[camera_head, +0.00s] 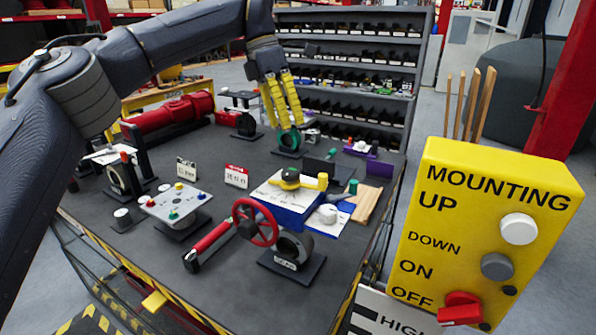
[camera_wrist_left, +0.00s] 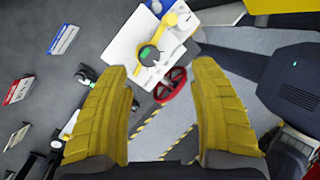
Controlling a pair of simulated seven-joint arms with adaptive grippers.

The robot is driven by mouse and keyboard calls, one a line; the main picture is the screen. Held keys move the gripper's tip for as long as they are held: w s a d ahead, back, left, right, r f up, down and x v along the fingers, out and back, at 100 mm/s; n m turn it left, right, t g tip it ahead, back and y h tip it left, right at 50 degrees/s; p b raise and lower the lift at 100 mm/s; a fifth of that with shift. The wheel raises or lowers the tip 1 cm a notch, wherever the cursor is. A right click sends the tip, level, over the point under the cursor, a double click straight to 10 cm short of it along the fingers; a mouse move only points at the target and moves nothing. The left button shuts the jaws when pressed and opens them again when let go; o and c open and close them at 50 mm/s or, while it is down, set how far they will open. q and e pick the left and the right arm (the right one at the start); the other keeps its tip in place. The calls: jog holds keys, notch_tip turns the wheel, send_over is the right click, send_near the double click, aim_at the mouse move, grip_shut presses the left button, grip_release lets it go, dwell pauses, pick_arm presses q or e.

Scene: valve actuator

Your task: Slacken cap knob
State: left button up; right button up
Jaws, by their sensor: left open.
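My left gripper (camera_head: 291,125) has yellow fingers and comes down from the top of the head view, above the back of the bench. Its fingers stand apart and empty, and they also show in the left wrist view (camera_wrist_left: 162,72). A blue actuator box with a white top (camera_head: 272,191) stands nearer the front. A black and yellow knob (camera_head: 290,176) sits on that top; in the wrist view it shows a green middle (camera_wrist_left: 148,56), beyond the fingertips. A white round knob (camera_head: 327,214) is beside the box. I cannot tell which is the cap knob.
A red handwheel (camera_head: 255,222) and a red lever (camera_head: 212,236) stand in front of the box. A button panel (camera_head: 176,202) is to the left. A yellow control box (camera_head: 480,225) fills the right foreground. Shelves (camera_head: 345,60) stand behind the bench.

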aim_at(291, 171)
pick_arm(q)
notch_tip(291, 171, up, 5)
jog(key=d+m+t+y, duration=0.1)
jog(key=t+y, duration=0.1)
jog(key=y, duration=0.1)
jog(key=f, duration=1.6)
jog(key=shift+s+f, duration=0.4)
jog(key=c, duration=1.3)
